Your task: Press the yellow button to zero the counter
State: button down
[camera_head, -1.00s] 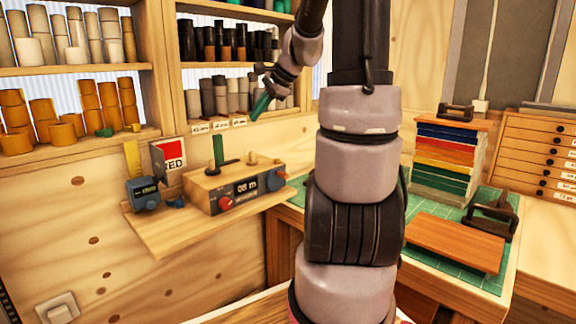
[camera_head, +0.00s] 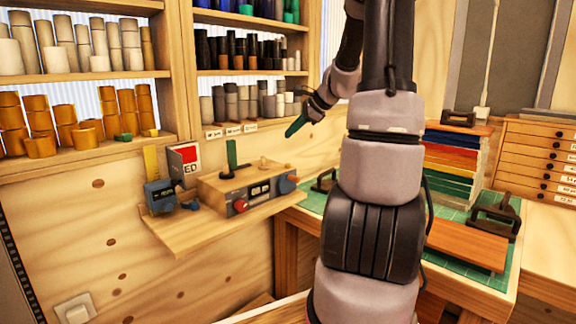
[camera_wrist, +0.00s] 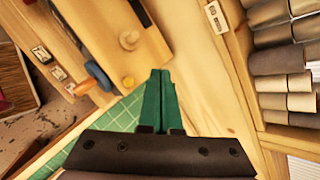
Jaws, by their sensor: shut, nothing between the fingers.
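A wooden counter box (camera_head: 215,198) stands on the wall shelf, with a small dark display (camera_head: 260,188), a red knob (camera_head: 240,205) and a blue knob (camera_head: 286,184) on its front. A small round yellow button (camera_wrist: 128,82) shows at the box's end in the wrist view, near the blue knob (camera_wrist: 97,76). My gripper (camera_head: 296,126) is shut and empty, its green fingers together, above and to the right of the box in the head view. In the wrist view the gripper (camera_wrist: 160,75) is to the right of the button and apart from it.
A green post (camera_head: 232,153) and a wooden peg (camera_head: 265,163) rise from the box top. A blue device (camera_head: 160,196) and a red-and-white sign (camera_head: 187,162) stand left of it. Shelves of rolls (camera_head: 238,104) are behind. A green-mat bench (camera_head: 312,203) lies to the right.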

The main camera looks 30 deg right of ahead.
jog(key=shift+f, duration=3.55)
jog(key=shift+f, duration=0.4)
jog(key=shift+f, duration=0.5)
jog(key=shift+r, duration=0.95)
jog(key=shift+r, duration=2.5)
